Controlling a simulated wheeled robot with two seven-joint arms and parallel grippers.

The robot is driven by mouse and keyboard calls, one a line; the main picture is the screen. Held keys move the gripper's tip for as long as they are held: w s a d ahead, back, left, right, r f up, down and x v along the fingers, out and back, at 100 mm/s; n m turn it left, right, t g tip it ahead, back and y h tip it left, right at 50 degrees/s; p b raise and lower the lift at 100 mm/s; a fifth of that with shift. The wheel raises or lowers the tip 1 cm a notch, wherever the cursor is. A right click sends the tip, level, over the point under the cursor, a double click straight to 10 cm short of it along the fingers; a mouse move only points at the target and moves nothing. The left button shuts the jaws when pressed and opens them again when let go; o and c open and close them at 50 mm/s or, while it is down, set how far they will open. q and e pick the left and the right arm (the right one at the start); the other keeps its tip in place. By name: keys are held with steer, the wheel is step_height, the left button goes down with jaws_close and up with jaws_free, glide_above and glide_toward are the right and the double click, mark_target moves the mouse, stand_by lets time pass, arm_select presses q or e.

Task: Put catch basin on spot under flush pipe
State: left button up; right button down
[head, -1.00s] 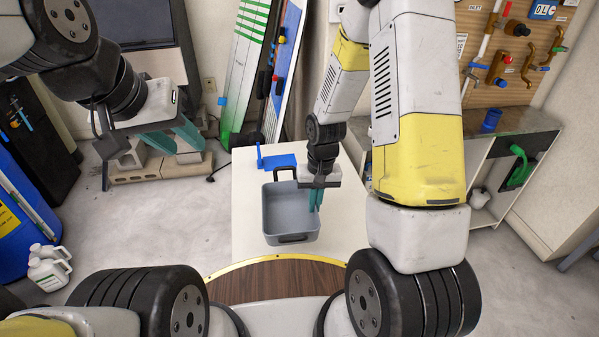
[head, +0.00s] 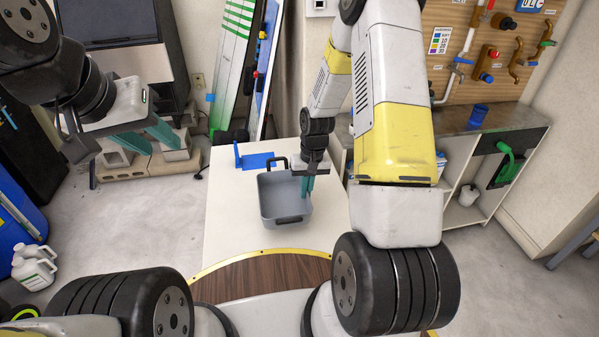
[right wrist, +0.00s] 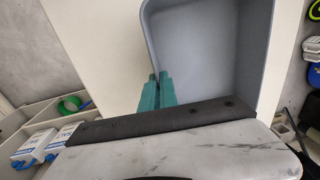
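The catch basin is a grey open bin (head: 284,214) with black handles, empty inside, over the white table. My right gripper (head: 307,189) is at its right rim. In the right wrist view, the teal fingers (right wrist: 157,90) are close together at the wall of the basin (right wrist: 215,45), pinching it. Whether the basin rests on the table or hangs just above it I cannot tell. My left gripper (head: 166,150) is open and empty at the left, apart from the basin. I cannot make out the flush pipe or the spot under it.
The white table (head: 228,215) carries a blue flat piece (head: 257,161) behind the basin. A dark-fronted machine (head: 115,45) and concrete blocks (head: 170,160) stand at back left. White jugs (head: 35,266) are at left. A counter with a pipe board (head: 480,60) is at right.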

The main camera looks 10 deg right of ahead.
steer(key=w+d, duration=0.1)
steer(key=w, duration=0.2)
steer(key=shift+d+f, duration=0.15)
steer(key=shift+d, duration=0.25)
steer(key=shift+f, duration=1.75)
steer(key=shift+f, duration=0.1)
steer(key=c, duration=1.6)
jaws_free()
steer(key=shift+c, duration=0.2)
